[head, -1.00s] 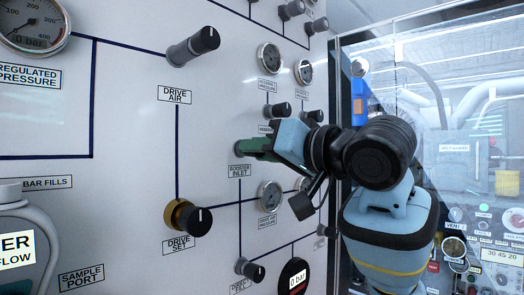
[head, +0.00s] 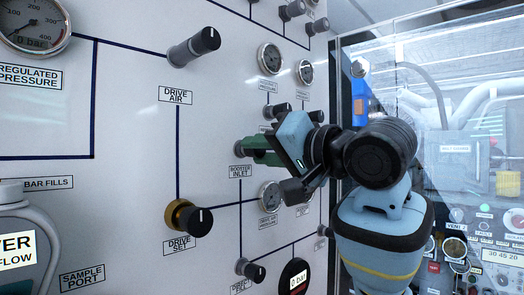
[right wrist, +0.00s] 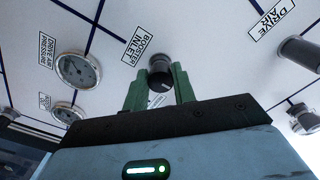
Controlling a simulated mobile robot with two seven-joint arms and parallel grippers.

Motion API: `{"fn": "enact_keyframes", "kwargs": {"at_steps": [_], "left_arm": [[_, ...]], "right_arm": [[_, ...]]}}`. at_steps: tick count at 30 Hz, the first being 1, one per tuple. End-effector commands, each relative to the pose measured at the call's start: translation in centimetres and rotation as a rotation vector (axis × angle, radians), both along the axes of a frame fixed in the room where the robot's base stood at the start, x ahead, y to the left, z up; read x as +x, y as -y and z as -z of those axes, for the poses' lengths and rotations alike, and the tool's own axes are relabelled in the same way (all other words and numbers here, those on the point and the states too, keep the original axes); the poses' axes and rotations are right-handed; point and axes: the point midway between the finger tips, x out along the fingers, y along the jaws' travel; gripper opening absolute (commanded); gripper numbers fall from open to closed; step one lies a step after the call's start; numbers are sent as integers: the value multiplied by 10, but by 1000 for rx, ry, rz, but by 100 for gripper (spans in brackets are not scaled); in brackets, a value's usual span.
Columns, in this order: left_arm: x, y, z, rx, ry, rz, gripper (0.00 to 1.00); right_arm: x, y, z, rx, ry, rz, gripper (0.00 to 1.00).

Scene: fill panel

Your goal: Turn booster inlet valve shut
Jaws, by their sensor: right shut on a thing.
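The booster inlet valve is a dark round knob (right wrist: 160,72) on the white panel, beside the BOOSTER INLET label (right wrist: 138,44). The label also shows in the head view (head: 240,173), just below the gripper's fingers. My right gripper (head: 248,150) is at the panel there, its green fingers shut on the valve knob. In the right wrist view the fingers (right wrist: 159,88) stand on either side of the knob. In the head view the fingers hide most of the knob. My left gripper is not in view.
The drive air knob (head: 194,46) and the drive set knob (head: 188,217) stick out to the left. Small gauges (head: 270,58) and knobs surround the gripper. A clear-fronted cabinet (head: 450,110) stands at the right, behind my arm.

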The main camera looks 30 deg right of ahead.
Motion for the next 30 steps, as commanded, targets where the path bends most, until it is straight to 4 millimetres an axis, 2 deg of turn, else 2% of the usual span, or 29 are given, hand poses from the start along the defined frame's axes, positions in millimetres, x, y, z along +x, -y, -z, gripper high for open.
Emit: {"fn": "enact_keyframes", "kwargs": {"at_steps": [3,4,9,20,30], "left_arm": [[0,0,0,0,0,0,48],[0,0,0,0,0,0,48],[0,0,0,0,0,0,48],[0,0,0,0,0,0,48],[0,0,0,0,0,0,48]], "right_arm": [[0,0,0,-1,0,0,4],[0,0,0,-1,0,0,28],[0,0,0,-1,0,0,48],[-6,2,-1,-1,3,1,48],[-53,19,-1,-1,4,2,48]]}}
